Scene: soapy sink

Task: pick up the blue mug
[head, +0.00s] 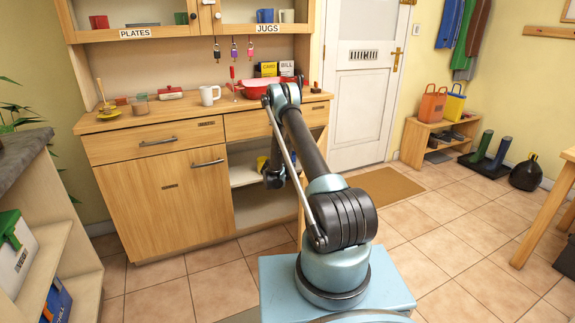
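A blue mug (265,16) stands in the upper cabinet, on the shelf labelled JUGS, to the left of a cream mug (287,16). Its top is close to the upper picture edge. My arm rises in front of the cabinet and bends down at its elbow. The end of my arm, with what seems to be my gripper (273,178), hangs below the counter, well below and apart from the blue mug. It is small, dark and partly behind my arm, so its fingers cannot be made out.
A white mug (208,95), a red dish (254,88) and jars stand on the wooden counter (180,112). Keys (234,50) hang under the upper cabinet. A lower cupboard compartment (250,208) is open. The tiled floor (455,225) to the right is mostly free.

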